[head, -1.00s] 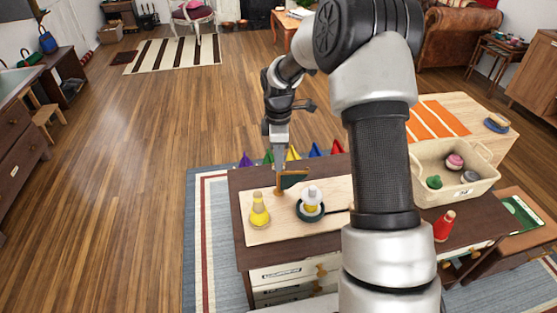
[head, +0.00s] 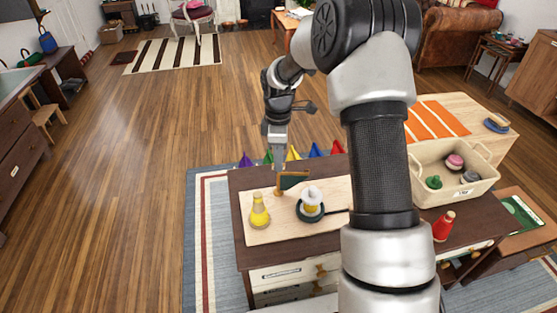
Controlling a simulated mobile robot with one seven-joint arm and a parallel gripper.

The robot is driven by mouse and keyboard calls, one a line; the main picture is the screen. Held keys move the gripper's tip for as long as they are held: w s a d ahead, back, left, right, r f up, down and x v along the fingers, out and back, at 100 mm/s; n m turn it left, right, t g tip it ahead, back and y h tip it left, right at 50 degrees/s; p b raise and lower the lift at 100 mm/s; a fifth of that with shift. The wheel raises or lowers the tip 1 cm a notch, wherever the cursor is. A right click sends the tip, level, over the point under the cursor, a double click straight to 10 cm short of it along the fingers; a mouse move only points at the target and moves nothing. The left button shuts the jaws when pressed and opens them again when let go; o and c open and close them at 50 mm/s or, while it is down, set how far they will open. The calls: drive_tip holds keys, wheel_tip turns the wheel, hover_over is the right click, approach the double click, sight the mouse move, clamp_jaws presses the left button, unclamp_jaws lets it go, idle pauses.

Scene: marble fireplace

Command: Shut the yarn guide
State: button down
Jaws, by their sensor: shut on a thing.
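What looks like the yarn guide (head: 279,188) is a thin wooden post with a wooden top arm and a dark green panel. It stands upright near the back of a pale wooden board (head: 264,236) on the dark table. My gripper (head: 279,168) points down at the top of the post, its fingers shut on the guide's top part. The exact contact is too small to make out. The green panel extends to the right of the post. A yellow cone of yarn (head: 259,212) and a white-and-yellow spool on a dark round base (head: 311,205) stand in front of it.
Several coloured cones (head: 292,154) line the table's back edge. A red spool (head: 444,226) stands at the right. A beige basket (head: 446,190) with yarn items is farther right. My arm hides the table's middle right. Open wooden floor lies to the left.

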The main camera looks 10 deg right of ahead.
drive_tip(key=m, duration=0.4)
drive_tip(key=shift+r+p, duration=0.15)
drive_tip(key=shift+p, duration=0.25)
drive_tip(key=m, duration=0.3)
drive_tip(key=shift+m, duration=0.4)
drive_tip(key=m, duration=0.4)
drive_tip(key=shift+p, duration=0.4)
drive_tip(key=shift+m, duration=1.6)
drive_tip(key=c, duration=1.9)
unclamp_jaws()
drive_tip(key=shift+o, duration=0.2)
